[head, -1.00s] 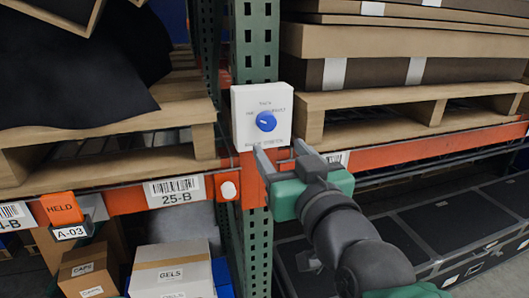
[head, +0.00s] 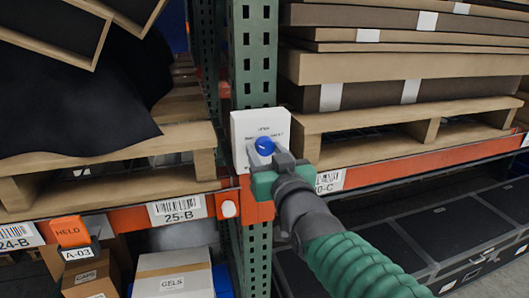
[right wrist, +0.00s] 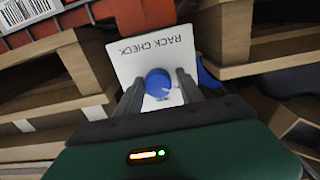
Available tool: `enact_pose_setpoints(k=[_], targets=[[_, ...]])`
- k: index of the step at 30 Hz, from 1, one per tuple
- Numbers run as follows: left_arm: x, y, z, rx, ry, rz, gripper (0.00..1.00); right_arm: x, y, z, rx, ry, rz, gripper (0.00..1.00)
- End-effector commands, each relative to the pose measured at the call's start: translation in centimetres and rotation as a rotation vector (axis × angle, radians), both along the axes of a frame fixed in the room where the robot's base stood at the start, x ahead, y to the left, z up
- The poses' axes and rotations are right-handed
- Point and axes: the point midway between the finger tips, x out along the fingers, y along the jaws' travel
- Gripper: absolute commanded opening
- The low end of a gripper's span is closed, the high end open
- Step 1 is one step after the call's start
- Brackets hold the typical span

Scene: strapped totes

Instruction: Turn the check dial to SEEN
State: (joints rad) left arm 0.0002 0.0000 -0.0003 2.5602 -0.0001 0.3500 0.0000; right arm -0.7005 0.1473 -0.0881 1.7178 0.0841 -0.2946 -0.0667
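The check dial (head: 265,145) is a round blue knob with a white pointer mark, on a white plate (head: 243,127) fixed to the green rack post. In the head view the mark slants toward the upper left. The plate reads RACK CHECK in the right wrist view (right wrist: 128,58); the position labels are too small or covered to read. My right gripper (head: 266,156) is at the dial, its fingers apart. In the right wrist view the dial (right wrist: 158,82) sits between the fingertips, with narrow gaps; I cannot tell whether they touch it. My left gripper is out of view.
Orange rack beams (head: 390,170) run below the plate on both sides. Wooden pallets (head: 110,165) flank the post, carrying dark sheeting at left and flat cardboard stacks (head: 400,70) at right. An orange HELD tag (head: 70,231) hangs at lower left. A round white button (head: 229,209) sits below the plate.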

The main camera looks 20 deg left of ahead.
Motion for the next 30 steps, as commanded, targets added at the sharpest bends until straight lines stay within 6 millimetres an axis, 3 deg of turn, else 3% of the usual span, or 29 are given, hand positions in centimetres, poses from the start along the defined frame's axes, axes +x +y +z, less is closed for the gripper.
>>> enact_pose_setpoints(k=[1, 8, 17, 30], targets=[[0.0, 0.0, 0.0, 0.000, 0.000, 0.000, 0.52, -0.2, 0.2, 0.0, 0.001, -0.001, 0.006, 0.29], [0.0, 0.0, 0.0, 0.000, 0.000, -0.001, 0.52, -0.3, 0.2, 0.1, 0.000, -0.002, 0.006, 0.00], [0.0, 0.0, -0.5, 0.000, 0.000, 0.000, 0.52, -0.3, 0.1, 0.0, 0.022, 0.011, 0.005, 0.00], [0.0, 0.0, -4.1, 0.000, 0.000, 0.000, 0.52, -0.4, 0.1, -0.3, 0.255, 0.166, 0.004, 0.00]])
